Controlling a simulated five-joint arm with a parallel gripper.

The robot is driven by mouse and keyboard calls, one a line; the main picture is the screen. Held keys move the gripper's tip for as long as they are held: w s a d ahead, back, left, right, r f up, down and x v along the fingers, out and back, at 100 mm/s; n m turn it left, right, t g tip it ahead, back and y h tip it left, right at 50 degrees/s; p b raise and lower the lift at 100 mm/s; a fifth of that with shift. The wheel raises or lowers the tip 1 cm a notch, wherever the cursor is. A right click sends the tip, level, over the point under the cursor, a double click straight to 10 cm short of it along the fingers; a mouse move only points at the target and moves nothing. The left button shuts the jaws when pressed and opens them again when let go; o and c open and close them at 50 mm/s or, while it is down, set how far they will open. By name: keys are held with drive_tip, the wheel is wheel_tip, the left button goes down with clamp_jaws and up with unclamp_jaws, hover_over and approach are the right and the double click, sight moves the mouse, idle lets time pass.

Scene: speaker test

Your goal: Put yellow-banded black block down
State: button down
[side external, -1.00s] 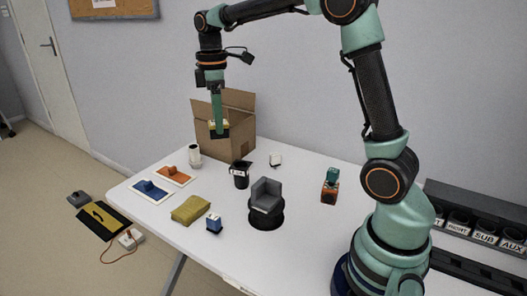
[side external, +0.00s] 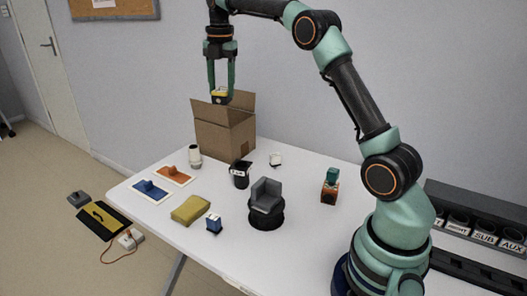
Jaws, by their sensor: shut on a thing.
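My gripper (side external: 219,92) hangs at the upper left, pointing down, above the open cardboard box (side external: 224,136). It is shut on the yellow-banded black block (side external: 219,97), which shows yellow above and black below between the two green fingers. The block is held in the air around the height of the box's flaps. I cannot tell whether it is directly over the box's opening or in front of it.
On the white table (side external: 300,240) stand a white cup (side external: 195,157), a black cup (side external: 239,175), a grey chair-like piece (side external: 266,196), a yellow cloth (side external: 190,209), a blue block (side external: 213,223), and an orange-and-teal stack (side external: 329,187). Blue (side external: 150,190) and orange (side external: 174,174) plates lie left. A labelled rack (side external: 475,220) is right.

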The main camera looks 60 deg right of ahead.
wheel_tip(320, 180, down, 18)
drive_tip(key=shift+f, duration=0.25)
drive_tip(key=shift+f, duration=0.35)
drive_tip(key=shift+f, duration=0.25)
drive_tip(key=shift+c, duration=1.3)
unclamp_jaws()
